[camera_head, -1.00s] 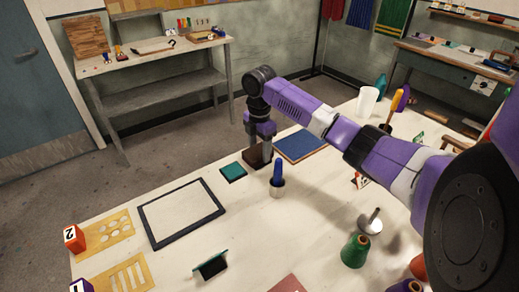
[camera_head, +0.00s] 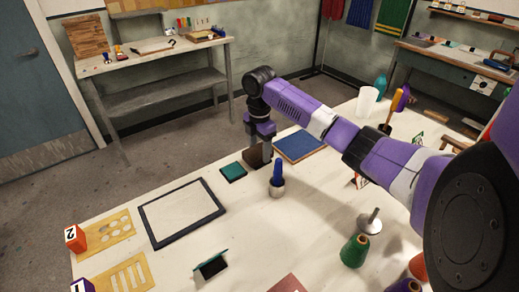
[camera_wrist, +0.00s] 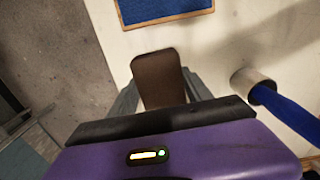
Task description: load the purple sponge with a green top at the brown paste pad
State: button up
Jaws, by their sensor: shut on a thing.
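My gripper (camera_head: 262,156) is low over the brown paste pad (camera_head: 251,157) toward the back of the white table. In the wrist view the brown pad (camera_wrist: 159,78) shows between and beyond the two grey fingers. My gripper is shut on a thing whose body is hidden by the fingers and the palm. Its place at the pad fits the purple sponge, but no purple side or green top shows. I cannot tell whether it touches the pad.
A teal pad (camera_head: 233,172) lies left of the brown pad, and a blue board (camera_head: 300,146) right of it. A dark-framed panel (camera_head: 182,213) lies left. A green cone (camera_head: 355,251) stands at front right.

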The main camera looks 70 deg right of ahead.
aim_at(259, 150)
jog(key=shift+r+p, duration=3.05)
jog(key=shift+r, duration=0.45)
